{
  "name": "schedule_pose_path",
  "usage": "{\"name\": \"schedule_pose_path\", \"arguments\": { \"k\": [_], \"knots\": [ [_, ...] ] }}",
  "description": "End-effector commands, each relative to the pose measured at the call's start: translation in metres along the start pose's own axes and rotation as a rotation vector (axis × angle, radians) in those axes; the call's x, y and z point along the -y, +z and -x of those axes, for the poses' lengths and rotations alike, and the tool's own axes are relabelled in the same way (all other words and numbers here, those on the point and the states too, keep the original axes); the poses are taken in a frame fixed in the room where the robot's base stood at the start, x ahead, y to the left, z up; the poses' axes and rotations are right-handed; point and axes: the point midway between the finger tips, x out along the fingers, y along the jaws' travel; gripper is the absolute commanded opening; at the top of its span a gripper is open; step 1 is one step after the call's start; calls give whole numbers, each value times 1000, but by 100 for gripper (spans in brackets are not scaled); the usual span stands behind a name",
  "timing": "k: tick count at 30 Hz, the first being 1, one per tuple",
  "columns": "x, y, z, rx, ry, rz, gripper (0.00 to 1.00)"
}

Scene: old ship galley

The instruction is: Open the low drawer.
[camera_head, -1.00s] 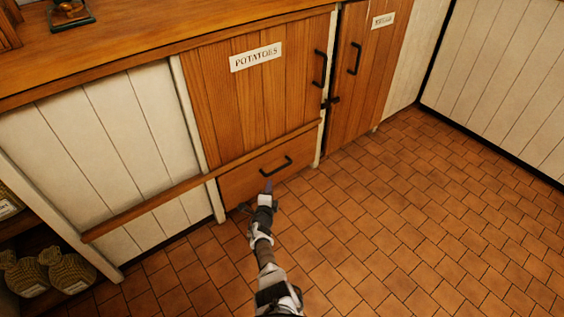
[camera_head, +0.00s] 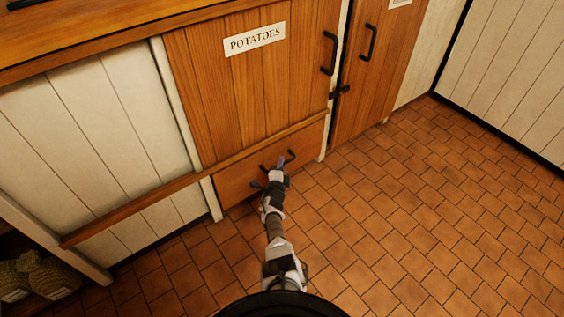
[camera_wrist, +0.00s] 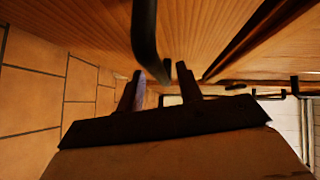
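The low drawer (camera_head: 236,180) has a plain wooden front under the POTATOES door and looks shut. Its dark bar handle (camera_head: 291,154) is partly hidden behind my gripper (camera_head: 280,163). In the wrist view the handle (camera_wrist: 146,35) comes down from the top, close to my gripper (camera_wrist: 160,82), and its lower part shows between the two fingers. The fingers are apart, with a gap between them. I cannot tell whether either finger touches the handle.
The POTATOES door (camera_head: 245,90) is above, with a wooden rail (camera_head: 170,188) crossing below it. A second door (camera_head: 377,70) stands to the right. Sacks (camera_head: 50,275) sit on a shelf at lower left. The tiled floor (camera_head: 420,220) is clear.

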Motion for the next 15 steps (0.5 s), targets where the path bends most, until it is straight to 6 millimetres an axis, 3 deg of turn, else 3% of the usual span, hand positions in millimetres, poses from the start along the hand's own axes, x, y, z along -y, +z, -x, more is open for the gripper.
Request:
{"name": "schedule_pose_path", "arguments": {
  "k": [15],
  "knots": [
    [-2,-1,-5,0,0,1,35]
  ]
}}
